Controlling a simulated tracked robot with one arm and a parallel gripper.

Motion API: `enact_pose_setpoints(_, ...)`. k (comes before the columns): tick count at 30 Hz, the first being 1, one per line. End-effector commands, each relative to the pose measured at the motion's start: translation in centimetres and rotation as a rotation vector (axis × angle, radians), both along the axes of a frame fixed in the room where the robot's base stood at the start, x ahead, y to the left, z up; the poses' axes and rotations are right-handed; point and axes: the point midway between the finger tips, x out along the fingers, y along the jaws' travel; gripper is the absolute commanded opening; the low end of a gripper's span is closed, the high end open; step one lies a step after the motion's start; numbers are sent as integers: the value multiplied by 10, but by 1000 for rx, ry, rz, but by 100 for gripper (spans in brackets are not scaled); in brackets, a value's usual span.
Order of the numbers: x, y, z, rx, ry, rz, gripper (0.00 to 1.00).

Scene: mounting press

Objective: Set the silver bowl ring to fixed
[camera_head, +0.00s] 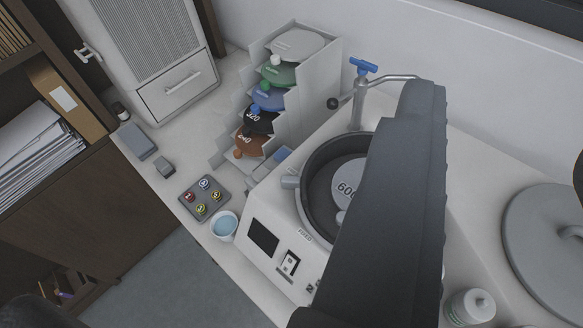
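A white grinding machine (262,212) stands on the bench with a round dark bowl. A pale disc marked "600" (347,184) lies in the bowl. The ring (316,152) around the bowl is dark grey in this light, with a light grey tab (290,182) sticking out at its left. A small label that seems to read "FIXED" (305,236) is on the housing below the tab. A large dark grey block (400,200), apparently part of my gripper or arm, covers the right of the bowl and ring. Fingertips cannot be made out, nor whether they touch anything.
A tap with a blue handle (362,67) and a lever with a black knob rise behind the bowl. A stepped rack (322,62) of coloured discs stands at the back. A button pad (205,199) and blue cup (224,225) lie left. A bottle (470,307) stands right.

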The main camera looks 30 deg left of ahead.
Motion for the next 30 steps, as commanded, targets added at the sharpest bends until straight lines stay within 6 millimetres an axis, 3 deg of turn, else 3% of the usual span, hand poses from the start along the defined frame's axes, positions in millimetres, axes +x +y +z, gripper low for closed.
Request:
enact_pose_setpoints(5,8,2,1,-22,19,9,38)
enact_pose_setpoints(14,76,23,-16,-242,213,126,38)
enact_pose_setpoints(21,132,50,-48,-456,395,285,38)
enact_pose_setpoints(30,185,89,-96,-708,591,536,38)
